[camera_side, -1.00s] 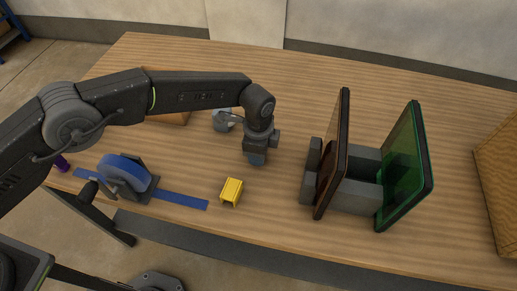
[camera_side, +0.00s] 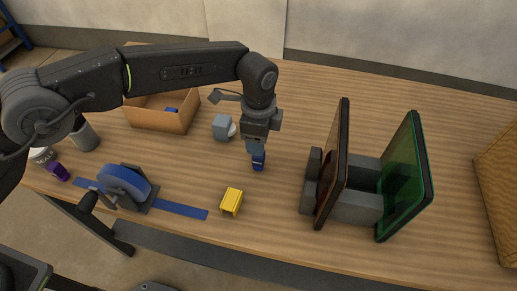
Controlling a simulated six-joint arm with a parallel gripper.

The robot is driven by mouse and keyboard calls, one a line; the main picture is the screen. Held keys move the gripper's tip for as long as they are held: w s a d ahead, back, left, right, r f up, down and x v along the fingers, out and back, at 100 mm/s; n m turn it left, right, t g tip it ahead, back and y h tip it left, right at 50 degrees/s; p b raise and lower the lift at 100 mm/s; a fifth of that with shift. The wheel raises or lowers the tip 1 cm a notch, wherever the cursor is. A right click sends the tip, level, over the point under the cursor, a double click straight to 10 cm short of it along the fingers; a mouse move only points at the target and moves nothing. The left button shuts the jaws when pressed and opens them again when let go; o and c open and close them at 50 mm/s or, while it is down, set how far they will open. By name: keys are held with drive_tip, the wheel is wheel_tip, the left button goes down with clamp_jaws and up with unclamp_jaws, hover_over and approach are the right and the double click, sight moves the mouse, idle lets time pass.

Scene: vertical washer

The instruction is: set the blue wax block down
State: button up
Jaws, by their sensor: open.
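The blue wax block (camera_side: 258,162) is a small dark blue piece at the middle of the table, directly below my gripper. It looks upright and seems to rest on the wood. My gripper (camera_side: 256,149) points straight down over it with its jaws open. The fingertips are at the block's upper part, and I cannot tell whether they still touch it.
A yellow block (camera_side: 231,201) stands in front of the blue block. A grey block (camera_side: 222,127) is behind left. A rack (camera_side: 356,204) with upright framed panels stands right. A tape dispenser (camera_side: 124,187), blue strip (camera_side: 183,210) and open cardboard box (camera_side: 160,120) are left.

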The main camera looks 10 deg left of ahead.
drive_tip(key=shift+r, duration=1.3)
drive_tip(key=s+a+r+n+t, duration=0.1)
drive_tip(key=s+a+r+n, duration=0.25)
drive_tip(key=a+r, duration=0.65)
drive_tip(key=s+a+r+n+t, duration=0.1)
drive_tip(key=s+a+r+n, duration=0.1)
drive_tip(key=a+r+n, duration=0.55)
drive_tip(key=s+a+n+t, duration=0.3)
drive_tip(key=s+a+n, duration=0.4)
drive_tip(key=s+a, duration=1)
drive_tip(key=s, duration=0.3)
drive_tip(key=shift+f+t, duration=0.15)
drive_tip(key=shift+t, duration=0.15)
